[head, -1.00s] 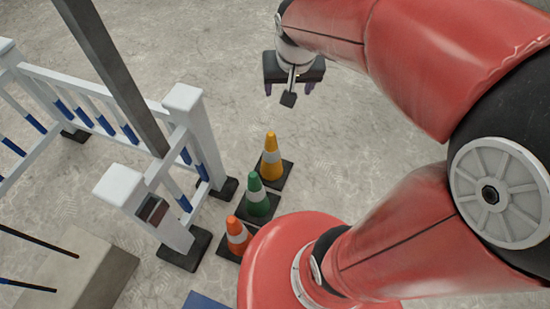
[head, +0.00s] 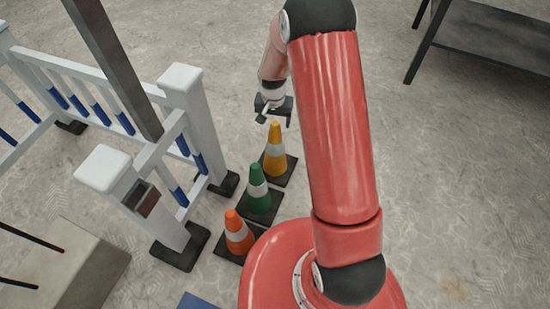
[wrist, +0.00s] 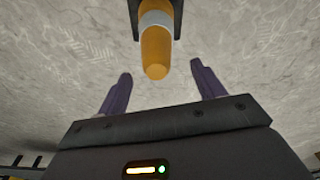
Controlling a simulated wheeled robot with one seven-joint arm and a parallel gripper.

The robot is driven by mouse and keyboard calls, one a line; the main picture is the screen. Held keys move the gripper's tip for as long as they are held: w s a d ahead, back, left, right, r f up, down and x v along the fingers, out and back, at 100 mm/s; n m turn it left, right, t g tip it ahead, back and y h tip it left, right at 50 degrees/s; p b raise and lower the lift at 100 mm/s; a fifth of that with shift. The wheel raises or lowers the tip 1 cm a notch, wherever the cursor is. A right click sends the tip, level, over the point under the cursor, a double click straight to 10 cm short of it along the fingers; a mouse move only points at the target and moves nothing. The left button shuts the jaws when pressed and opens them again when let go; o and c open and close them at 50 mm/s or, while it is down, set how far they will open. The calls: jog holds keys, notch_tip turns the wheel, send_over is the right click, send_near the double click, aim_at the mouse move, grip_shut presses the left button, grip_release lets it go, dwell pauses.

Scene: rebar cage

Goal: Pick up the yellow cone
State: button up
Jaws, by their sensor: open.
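The yellow cone (head: 275,153) stands upright on its dark square base, farthest back in a row of three cones. It has a white band. My gripper (head: 273,122) is just behind and above the cone's tip in the head view. In the wrist view the cone (wrist: 156,48) shows at the top, its rounded tip pointing toward my gripper (wrist: 160,84). The two purple fingers are spread apart with nothing between them; the tip lies just beyond the fingertips, near the middle of the gap.
A green cone (head: 259,192) and an orange cone (head: 238,234) stand in line in front of the yellow one. A white railing (head: 185,100) with blue-marked bars stands left of the cones. A dark table (head: 490,50) is at the back right.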

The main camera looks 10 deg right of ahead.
aim_at(275, 130)
jog(key=f, duration=0.5)
jog(key=shift+s+b, duration=0.2)
jog(key=shift+b, duration=0.2)
jog(key=shift+r, duration=0.1)
grip_shut()
